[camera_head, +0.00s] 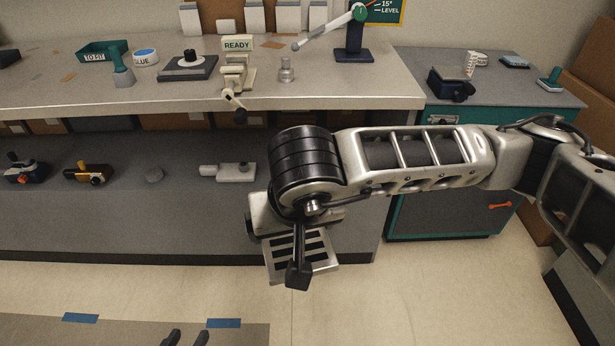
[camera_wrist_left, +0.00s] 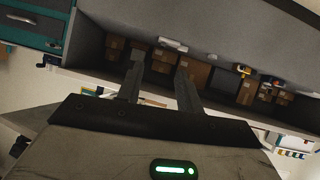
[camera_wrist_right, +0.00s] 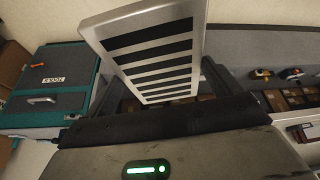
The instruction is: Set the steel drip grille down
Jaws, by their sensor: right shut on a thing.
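The steel drip grille (camera_head: 321,264), a flat metal plate with dark slots, hangs below my right wrist in front of the bench. My right gripper (camera_head: 299,268) is shut on it. In the right wrist view the grille (camera_wrist_right: 150,55) stands up tilted between the fingers, its slots facing the camera; the gripped edge is partly hidden. My left gripper (camera_head: 186,338) shows only as two dark fingertips at the bottom edge of the head view. In the left wrist view its fingers (camera_wrist_left: 159,76) are apart with nothing between them.
The bench top (camera_head: 335,90) carries a READY machine (camera_head: 238,68), a small steel weight (camera_head: 286,72) and a blue stand (camera_head: 354,42). The lower shelf (camera_head: 120,215) holds several small items and has bare room in front. A teal cabinet (camera_head: 450,215) stands at right.

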